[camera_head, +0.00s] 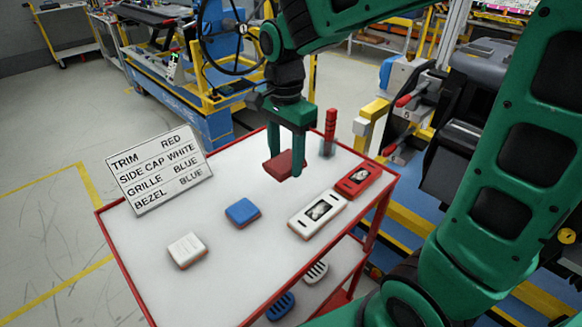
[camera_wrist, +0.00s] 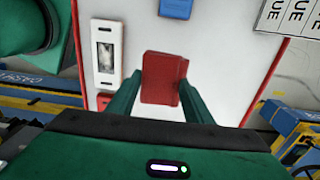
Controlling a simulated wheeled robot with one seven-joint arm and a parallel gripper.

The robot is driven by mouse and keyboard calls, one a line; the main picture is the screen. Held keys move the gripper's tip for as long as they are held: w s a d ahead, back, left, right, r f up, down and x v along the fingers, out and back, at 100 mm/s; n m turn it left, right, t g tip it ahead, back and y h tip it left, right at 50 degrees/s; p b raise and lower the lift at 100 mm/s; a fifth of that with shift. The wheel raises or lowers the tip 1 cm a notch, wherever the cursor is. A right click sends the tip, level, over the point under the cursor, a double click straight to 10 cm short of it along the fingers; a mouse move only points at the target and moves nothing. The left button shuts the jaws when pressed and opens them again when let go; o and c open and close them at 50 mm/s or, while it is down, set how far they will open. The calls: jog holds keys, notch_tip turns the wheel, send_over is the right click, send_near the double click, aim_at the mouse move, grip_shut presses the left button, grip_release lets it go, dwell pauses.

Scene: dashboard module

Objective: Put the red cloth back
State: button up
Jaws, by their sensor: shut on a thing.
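The red cloth (camera_head: 281,164) is a small folded block between the two fingers of my green gripper (camera_head: 285,160), over the far part of the white table top. In the wrist view the red cloth (camera_wrist: 162,77) fills the space between the fingertips, slightly tilted. My gripper is shut on it. I cannot tell whether its underside touches the table. A blue folded cloth (camera_head: 242,211) and a white folded cloth (camera_head: 187,250) lie on the table, roughly in line with the red one toward the near left.
The red-edged table (camera_head: 140,262) also holds a sign (camera_head: 159,170) at left, a white panel (camera_head: 317,213) and a red panel (camera_head: 358,179) at right, and an upright red object (camera_head: 329,132) at the back. Slotted blue and white parts lie on a lower shelf (camera_head: 325,291).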

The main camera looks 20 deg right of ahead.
jog(key=w+d+f, duration=0.1)
jog(key=w, duration=0.1)
jog(key=w+d+f, duration=0.1)
jog(key=d+f, duration=0.1)
jog(key=shift+w+d+f, duration=0.15)
jog(key=shift+w+d, duration=0.05)
jog(key=shift+w, duration=0.15)
jog(key=shift+f, duration=1.9)
jog(key=o, duration=1)
jog(key=shift+f, duration=0.1)
